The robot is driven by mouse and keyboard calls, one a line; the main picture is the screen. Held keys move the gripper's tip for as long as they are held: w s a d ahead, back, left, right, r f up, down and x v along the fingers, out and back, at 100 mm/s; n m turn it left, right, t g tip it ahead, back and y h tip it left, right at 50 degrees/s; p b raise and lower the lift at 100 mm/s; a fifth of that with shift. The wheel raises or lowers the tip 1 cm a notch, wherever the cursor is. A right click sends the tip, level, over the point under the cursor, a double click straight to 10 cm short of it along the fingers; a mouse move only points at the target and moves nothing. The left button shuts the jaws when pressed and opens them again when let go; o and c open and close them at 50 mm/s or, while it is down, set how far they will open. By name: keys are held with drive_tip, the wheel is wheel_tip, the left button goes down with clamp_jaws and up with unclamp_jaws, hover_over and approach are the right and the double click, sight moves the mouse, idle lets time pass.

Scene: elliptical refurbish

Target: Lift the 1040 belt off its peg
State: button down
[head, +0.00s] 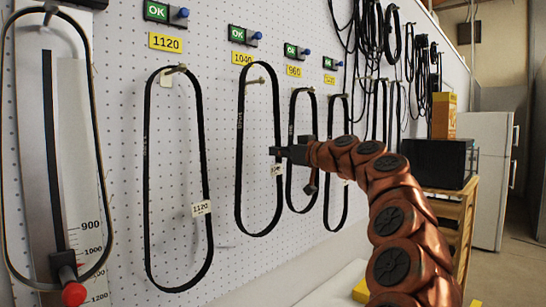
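The 1040 belt (239,150) is a thin black loop hanging from a peg (256,81) on the white pegboard, below the yellow 1040 label (242,59). A small white tag shows low on its right strand. My gripper (280,151) is at the right strand of this belt, about mid-height, well below the peg. It overlaps the strand in the picture. The gripper is small and dark here, so I cannot tell whether its fingers are open or around the strand, or whether they touch it.
The 1120 belt (147,180) hangs to the left. The 960 belt (291,140) and another belt (326,170) hang close on the right, partly behind my arm. A length gauge (55,170) with a looped belt is far left. A black box (440,163) stands on a wooden stand at right.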

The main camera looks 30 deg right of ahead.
drive_tip(key=a+r+b+v, duration=0.1)
drive_tip(key=a+b+v, duration=0.1)
drive_tip(key=v, duration=1)
drive_tip(key=shift+s+b, duration=0.6)
drive_tip(key=shift+b, duration=0.2)
drive_tip(key=shift+w+r, duration=0.1)
